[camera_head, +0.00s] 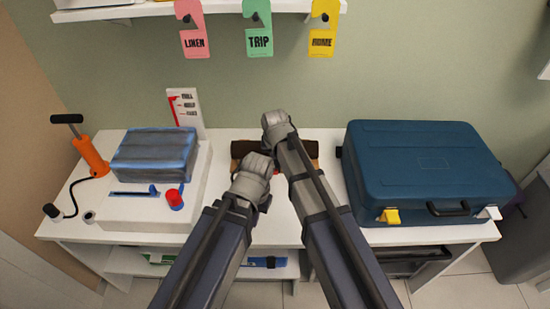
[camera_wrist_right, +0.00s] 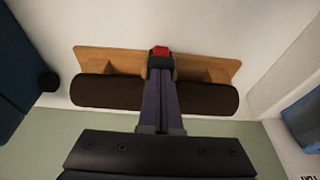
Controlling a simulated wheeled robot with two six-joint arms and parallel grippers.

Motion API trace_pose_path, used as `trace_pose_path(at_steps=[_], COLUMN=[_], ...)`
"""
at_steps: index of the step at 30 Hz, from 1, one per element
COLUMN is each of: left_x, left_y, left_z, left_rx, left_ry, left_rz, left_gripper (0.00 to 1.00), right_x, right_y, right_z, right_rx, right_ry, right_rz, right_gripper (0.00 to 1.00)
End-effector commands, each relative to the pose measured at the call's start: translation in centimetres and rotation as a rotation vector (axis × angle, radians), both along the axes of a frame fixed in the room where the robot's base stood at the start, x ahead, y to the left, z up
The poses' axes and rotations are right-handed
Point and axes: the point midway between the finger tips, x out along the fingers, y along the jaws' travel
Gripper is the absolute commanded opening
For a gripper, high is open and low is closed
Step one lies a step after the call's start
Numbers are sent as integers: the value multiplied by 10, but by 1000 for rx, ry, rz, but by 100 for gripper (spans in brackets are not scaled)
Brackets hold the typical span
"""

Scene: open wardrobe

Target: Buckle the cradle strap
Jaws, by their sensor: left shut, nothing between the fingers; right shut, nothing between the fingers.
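The cradle is a wooden base (camera_wrist_right: 205,60) with a dark brown roll (camera_wrist_right: 100,91) lying along it. In the head view the brown roll (camera_head: 246,149) shows on the table behind and between my arms, which cover most of the cradle. A small red part (camera_wrist_right: 160,51) sits at the middle of the base, just at my right fingertips; I cannot tell if they touch. My right gripper (camera_wrist_right: 161,75) is shut and reaches across the roll's middle. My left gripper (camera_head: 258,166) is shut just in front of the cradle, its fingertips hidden. I cannot make out the strap.
A blue suitcase (camera_head: 425,160) stands right of the cradle. A grey-blue bundle (camera_head: 153,155) on a white unit (camera_head: 145,212) and an orange pump (camera_head: 90,155) stand left. Tags (camera_head: 258,30) hang above. Narrow white table strips (camera_head: 222,165) are bare beside the cradle.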

Motion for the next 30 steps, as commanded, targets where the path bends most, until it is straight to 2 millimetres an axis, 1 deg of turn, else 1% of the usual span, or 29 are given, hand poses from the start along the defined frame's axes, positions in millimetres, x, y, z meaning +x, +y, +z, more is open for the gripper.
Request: trace_pose_path(at_steps=[1,5,11,24,27,30], left_x=[0,0,0,0,0,0], left_y=[0,0,0,0,0,0], left_z=[6,20,50,117,128,134], left_rx=[0,0,0,0,0,0], left_ry=[0,0,0,0,0,0], left_rz=[0,0,0,0,0,0], left_gripper=[0,0,0,0,0,0], right_x=[-3,-2,0,-21,-24,-27], right_y=[-1,-4,-10,-9,-9,-9], right_z=[5,20,51,118,129,135], right_rx=[-1,-1,-1,-1,-1,-1], right_ry=[7,2,-7,-9,-9,-9], right_rz=[-1,-1,-1,-1,-1,-1], right_gripper=[0,0,0,0,0,0])
